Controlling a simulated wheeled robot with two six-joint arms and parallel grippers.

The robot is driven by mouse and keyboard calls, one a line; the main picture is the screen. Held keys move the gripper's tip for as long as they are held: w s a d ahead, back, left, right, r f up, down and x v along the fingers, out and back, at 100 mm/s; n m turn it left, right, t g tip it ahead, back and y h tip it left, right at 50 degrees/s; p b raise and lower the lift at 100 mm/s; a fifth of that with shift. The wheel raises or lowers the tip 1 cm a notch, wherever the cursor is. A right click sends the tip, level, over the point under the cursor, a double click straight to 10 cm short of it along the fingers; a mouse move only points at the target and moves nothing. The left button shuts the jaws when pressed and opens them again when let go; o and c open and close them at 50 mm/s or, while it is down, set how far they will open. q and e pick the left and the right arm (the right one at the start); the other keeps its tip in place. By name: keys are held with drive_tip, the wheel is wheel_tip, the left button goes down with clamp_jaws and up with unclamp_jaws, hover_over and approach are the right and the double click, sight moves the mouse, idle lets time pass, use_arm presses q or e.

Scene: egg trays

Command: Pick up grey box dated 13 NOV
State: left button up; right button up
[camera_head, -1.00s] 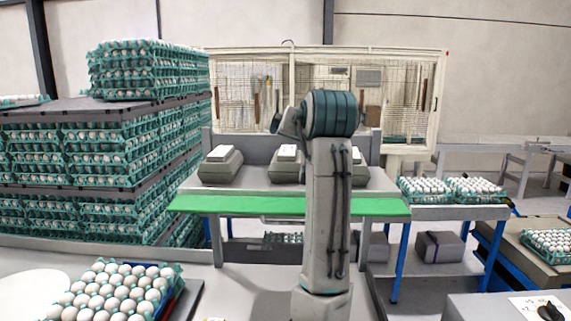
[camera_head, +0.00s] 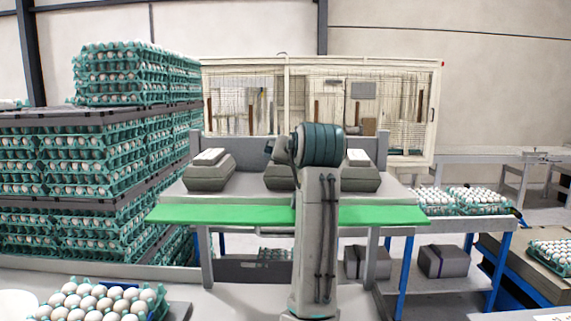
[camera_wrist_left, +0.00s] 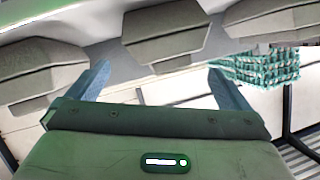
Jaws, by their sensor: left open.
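Three grey boxes with sloped sides stand in a row on the grey table in the head view: left (camera_head: 208,177), middle (camera_head: 279,178) and right (camera_head: 361,180). White labels lie on the left and right boxes; no date is readable. My arm covers part of the middle box. My left gripper (camera_wrist_left: 160,74) is open and empty in the left wrist view, its two blue fingers apart. A grey box (camera_wrist_left: 165,30) lies beyond the gap between them, and another grey box (camera_wrist_left: 42,62) is at the left. My right gripper is not in view.
The table has a green front edge (camera_head: 220,215). Tall stacks of egg trays (camera_head: 70,160) stand at the left. A filled egg tray (camera_head: 95,300) is at the front left. More trays (camera_head: 478,199) sit right of the boxes. Two more grey boxes (camera_head: 444,262) are on the lower shelf.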

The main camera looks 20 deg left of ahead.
use_arm(q)
drive_tip(key=x, duration=0.3)
drive_tip(key=shift+w+a+p, duration=0.15)
drive_tip(key=shift+w+p, duration=0.2)
drive_tip(key=p+x, duration=0.2)
drive_tip(key=x, duration=0.1)
drive_tip(key=shift+w, duration=0.2)
drive_tip(key=shift+w+a+f, duration=0.25)
drive_tip(key=shift+w+f, duration=0.05)
drive_tip(key=shift+w, duration=0.1)
drive_tip(key=shift+d, duration=0.1)
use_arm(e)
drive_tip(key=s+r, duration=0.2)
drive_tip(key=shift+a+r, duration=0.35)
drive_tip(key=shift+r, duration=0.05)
use_arm(q)
drive_tip(key=c, duration=0.4)
drive_tip(key=shift+r, duration=0.1)
drive_tip(key=c, duration=0.7)
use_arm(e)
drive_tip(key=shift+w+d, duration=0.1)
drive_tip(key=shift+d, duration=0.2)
